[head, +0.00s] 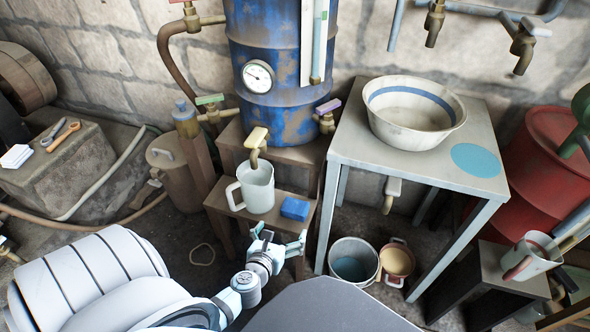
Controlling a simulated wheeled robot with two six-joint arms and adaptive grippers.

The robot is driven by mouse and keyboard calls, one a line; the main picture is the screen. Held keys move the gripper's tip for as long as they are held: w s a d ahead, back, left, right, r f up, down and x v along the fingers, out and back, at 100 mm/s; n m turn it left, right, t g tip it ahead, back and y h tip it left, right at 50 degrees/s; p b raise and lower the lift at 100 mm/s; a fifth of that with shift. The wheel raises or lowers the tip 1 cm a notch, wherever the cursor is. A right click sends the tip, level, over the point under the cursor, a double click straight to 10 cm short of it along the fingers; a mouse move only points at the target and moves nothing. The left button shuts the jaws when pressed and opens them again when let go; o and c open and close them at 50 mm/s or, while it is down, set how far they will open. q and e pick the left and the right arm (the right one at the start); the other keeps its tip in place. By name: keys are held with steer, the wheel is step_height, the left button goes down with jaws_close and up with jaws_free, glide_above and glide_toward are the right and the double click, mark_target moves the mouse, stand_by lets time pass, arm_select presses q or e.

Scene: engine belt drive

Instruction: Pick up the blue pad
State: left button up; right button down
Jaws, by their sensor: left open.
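A small blue rectangular pad (294,208) lies on the low wooden stand (222,203), near its right edge. It is just right of a white jug. My left gripper (282,239) is open and empty. It is in front of the stand, just below the pad in the picture, with its fingers pointing up toward it. I see no contact between the fingers and the pad. My right gripper is not in view.
The white jug (257,187) stands under a tap of the blue barrel (262,60). A grey table (400,160) on the right holds a basin (412,125) and a flat blue disc (475,160). Buckets (353,264) stand on the floor beneath it.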

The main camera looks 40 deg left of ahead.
mark_target(295, 207)
arm_select(q)
steer(key=b+x, duration=0.1)
steer(key=x, duration=0.3)
steer(key=b+x, duration=0.1)
steer(key=x, duration=0.2)
steer(key=r+b+x, duration=0.1)
steer(key=x, duration=0.3)
steer(key=shift+w+a+f+b, duration=0.1)
steer(key=shift+w+a+b, duration=0.1)
steer(key=shift+w+b, duration=0.25)
steer(key=shift+w+a+f, duration=0.1)
steer(key=shift+w+f, duration=0.05)
steer(key=shift+w, duration=0.25)
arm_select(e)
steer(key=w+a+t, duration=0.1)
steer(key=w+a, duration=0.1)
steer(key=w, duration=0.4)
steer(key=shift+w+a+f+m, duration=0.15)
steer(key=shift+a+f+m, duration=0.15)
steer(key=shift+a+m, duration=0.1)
arm_select(q)
steer(key=c, duration=1.1)
